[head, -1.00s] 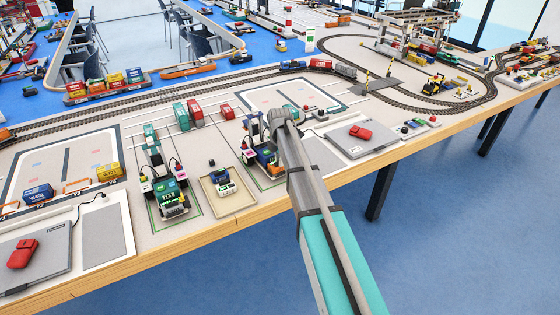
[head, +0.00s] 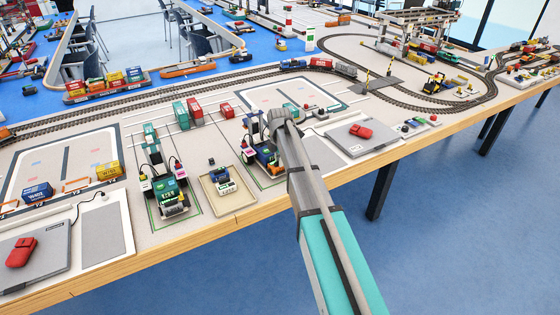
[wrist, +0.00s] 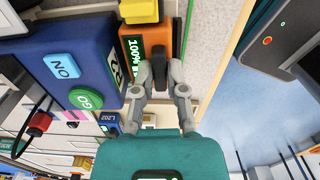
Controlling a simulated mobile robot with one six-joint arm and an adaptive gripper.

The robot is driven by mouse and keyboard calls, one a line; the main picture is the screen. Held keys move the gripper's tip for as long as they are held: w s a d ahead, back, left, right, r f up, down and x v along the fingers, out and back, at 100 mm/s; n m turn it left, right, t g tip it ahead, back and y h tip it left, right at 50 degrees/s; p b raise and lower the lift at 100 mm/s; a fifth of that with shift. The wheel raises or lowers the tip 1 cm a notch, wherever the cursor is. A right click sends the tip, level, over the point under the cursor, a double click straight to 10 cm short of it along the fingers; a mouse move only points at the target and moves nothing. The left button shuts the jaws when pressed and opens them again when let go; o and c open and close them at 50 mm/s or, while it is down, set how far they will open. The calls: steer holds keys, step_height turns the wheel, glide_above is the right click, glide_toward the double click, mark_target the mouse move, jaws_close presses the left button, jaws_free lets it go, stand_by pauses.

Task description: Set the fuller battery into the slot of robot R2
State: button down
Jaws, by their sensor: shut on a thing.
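Robot R2 is a dark blue machine (head: 256,150) with its "R2" label and green GO button in the wrist view (wrist: 75,65). My gripper (wrist: 157,62) is shut on the dark grip of an orange battery (wrist: 133,48) marked "100%" in green. The battery is right beside R2's blue body; I cannot tell how deep it sits in the slot. In the head view my wrist hides most of my gripper and the battery. A small blue and white item stands on a beige tray (head: 209,203) left of R2.
A green robot (head: 170,190) stands left of the tray. A grey pad with a red object (head: 361,131) lies right of my arm. Red and green containers (head: 188,112) and rail tracks are behind. The table's wooden front edge (head: 240,216) is close.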

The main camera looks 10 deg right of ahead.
steer(key=shift+f, duration=0.2)
steer(key=c, duration=0.6)
jaws_free()
steer(key=shift+r, duration=0.1)
